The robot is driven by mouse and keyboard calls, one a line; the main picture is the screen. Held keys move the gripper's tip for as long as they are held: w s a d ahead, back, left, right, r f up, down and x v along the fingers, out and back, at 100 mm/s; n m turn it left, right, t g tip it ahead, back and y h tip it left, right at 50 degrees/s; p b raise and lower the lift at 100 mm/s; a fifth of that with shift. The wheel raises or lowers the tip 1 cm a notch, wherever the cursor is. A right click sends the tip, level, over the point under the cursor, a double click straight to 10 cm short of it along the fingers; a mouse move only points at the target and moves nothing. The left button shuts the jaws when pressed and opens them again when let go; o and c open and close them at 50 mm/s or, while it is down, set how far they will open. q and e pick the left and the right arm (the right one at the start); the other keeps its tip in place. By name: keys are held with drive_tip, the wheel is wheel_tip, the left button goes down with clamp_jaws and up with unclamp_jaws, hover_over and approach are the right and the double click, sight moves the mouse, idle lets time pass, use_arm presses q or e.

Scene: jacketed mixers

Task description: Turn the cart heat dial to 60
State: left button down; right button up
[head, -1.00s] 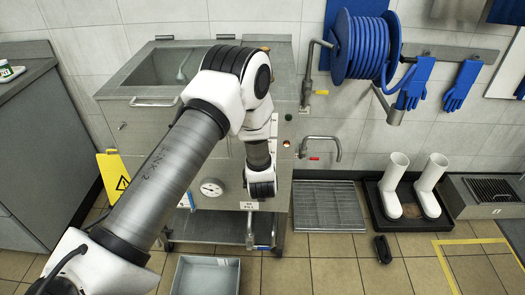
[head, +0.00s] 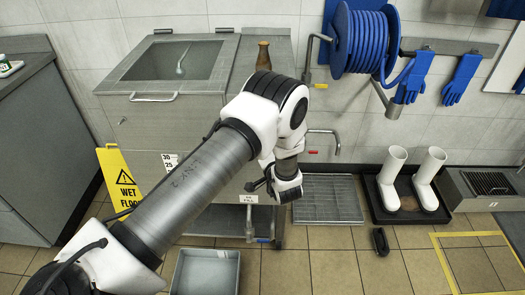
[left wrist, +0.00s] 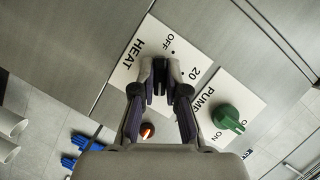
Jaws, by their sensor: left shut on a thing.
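The steel cart (head: 135,125) stands ahead, and my left arm covers much of its front. My left gripper (head: 256,186) is at the cart's front right, mostly behind my own wrist. In the left wrist view, my left gripper (left wrist: 160,84) is over the white HEAT plate (left wrist: 133,72), whose "OFF" and "20" marks show. Its fingers are closed together on the heat dial, which they almost wholly hide. The dial's pointer and its setting cannot be read. My right gripper is in neither view.
A green PUMP knob (left wrist: 228,118) sits close beside the HEAT plate. An orange-lit lamp (left wrist: 147,130) is near the fingers. A brown bottle (head: 263,56) stands on the cart top. A grey tub (head: 205,272) and a yellow wet-floor sign (head: 121,177) stand on the floor.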

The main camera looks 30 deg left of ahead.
use_arm(q)
drive_tip(key=shift+w+d+m+t+y+b, duration=0.15)
drive_tip(key=shift+m+y+b, duration=0.45)
drive_tip(key=shift+m, duration=0.7)
drive_tip(key=shift+a+m+t+y+b, duration=0.1)
drive_tip(key=shift+m+t+y+b, duration=0.15)
drive_tip(key=shift+m+y+b, duration=0.7)
drive_tip(key=shift+m+h+p, duration=0.25)
drive_tip(key=shift+m+p, duration=0.1)
drive_tip(key=shift+m, duration=0.2)
drive_tip(key=c, duration=1.2)
unclamp_jaws()
drive_tip(key=shift+d, duration=0.15)
drive_tip(key=shift+f, duration=0.1)
drive_tip(key=v, duration=1.2)
